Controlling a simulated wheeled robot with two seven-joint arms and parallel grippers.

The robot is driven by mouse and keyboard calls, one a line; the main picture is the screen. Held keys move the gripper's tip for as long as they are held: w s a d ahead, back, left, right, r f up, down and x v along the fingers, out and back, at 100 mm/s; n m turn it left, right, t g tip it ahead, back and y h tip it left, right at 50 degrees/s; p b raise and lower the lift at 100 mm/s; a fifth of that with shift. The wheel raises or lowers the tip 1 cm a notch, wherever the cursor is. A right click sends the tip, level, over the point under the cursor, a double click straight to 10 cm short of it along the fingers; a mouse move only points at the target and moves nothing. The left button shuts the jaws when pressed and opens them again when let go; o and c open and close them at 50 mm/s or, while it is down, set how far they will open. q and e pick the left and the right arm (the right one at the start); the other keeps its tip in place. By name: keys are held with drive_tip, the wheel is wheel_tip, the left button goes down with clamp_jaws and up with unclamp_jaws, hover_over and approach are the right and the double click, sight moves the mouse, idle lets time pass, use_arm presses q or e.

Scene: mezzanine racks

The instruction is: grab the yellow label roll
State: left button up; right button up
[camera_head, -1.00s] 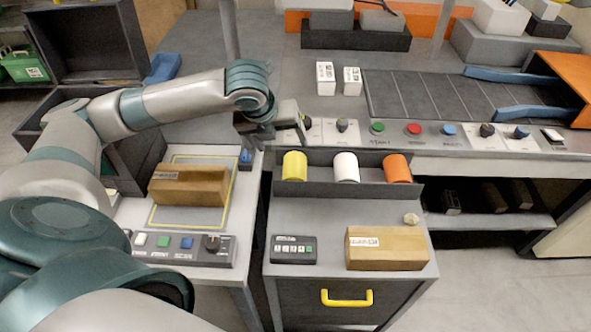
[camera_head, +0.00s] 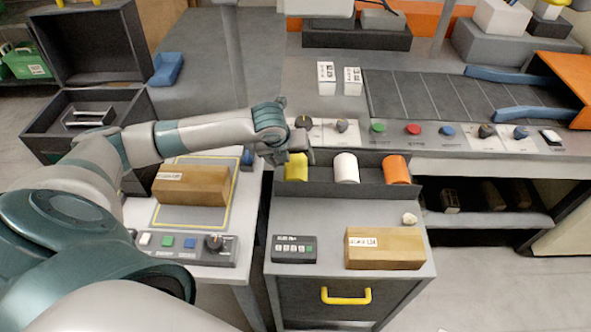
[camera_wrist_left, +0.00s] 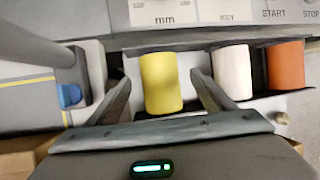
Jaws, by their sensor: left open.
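The yellow label roll (camera_head: 296,168) stands at the left end of a dark tray (camera_head: 318,188) on the small cabinet, beside a white roll (camera_head: 346,168) and an orange roll (camera_head: 397,169). My left gripper (camera_head: 296,152) is right above and partly in front of the yellow roll in the head view. In the left wrist view the yellow roll (camera_wrist_left: 161,83) lies between the two open fingers of the left gripper (camera_wrist_left: 163,92), apparently touching neither. The right finger is between the yellow and white rolls. My right gripper is not in view.
A cardboard box (camera_head: 384,248) and a small keypad (camera_head: 294,249) sit on the cabinet top in front of the tray. Another box (camera_head: 192,186) lies on the scale at left. A panel with buttons and knobs (camera_head: 413,132) runs behind the rolls.

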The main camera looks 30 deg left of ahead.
sight(293, 166)
use_arm(q)
drive_tip(key=shift+f, duration=0.15)
drive_tip(key=shift+w+d+f+p, duration=0.1)
drive_tip(key=shift+f+p, duration=0.3)
drive_tip(key=shift+f, duration=0.2)
drive_tip(key=x, duration=0.1)
drive_tip(key=p+x, duration=0.1)
drive_tip(key=x, duration=0.1)
drive_tip(key=shift+s+d+f, duration=0.15)
drive_tip(key=shift+s+d, duration=0.05)
drive_tip(key=shift+s, duration=0.1)
drive_tip(key=shift+w+f, duration=0.2)
drive_tip(key=shift+f, duration=0.3)
drive_tip(key=c, duration=1.3)
